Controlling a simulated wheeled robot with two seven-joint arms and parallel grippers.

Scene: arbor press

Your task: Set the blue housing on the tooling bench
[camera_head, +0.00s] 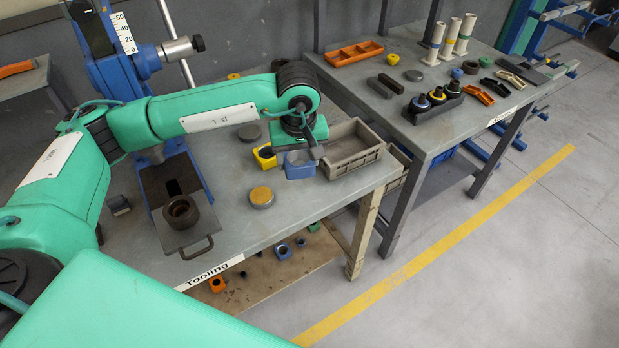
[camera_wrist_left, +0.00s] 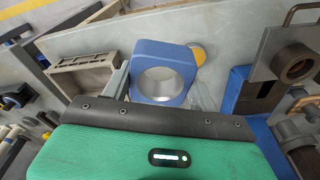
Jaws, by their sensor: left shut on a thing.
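The blue housing (camera_head: 299,165) is a squarish block with a round bore, at the right part of the tooling bench (camera_head: 228,225), beside the grey crate. My left gripper (camera_head: 305,150) is above it with its fingers around it. In the left wrist view the housing (camera_wrist_left: 163,72) sits between the two fingers, its bore facing the camera. The gripper is shut on it. Whether its underside touches the bench top is hidden. My right gripper is not in view.
A grey crate (camera_head: 352,150) stands just right of the housing. A yellow housing (camera_head: 265,157) and a round tan disc (camera_head: 261,197) are close on the left. The blue press (camera_head: 105,55) with a dark ring (camera_head: 181,212) is further left. The front middle of the bench is clear.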

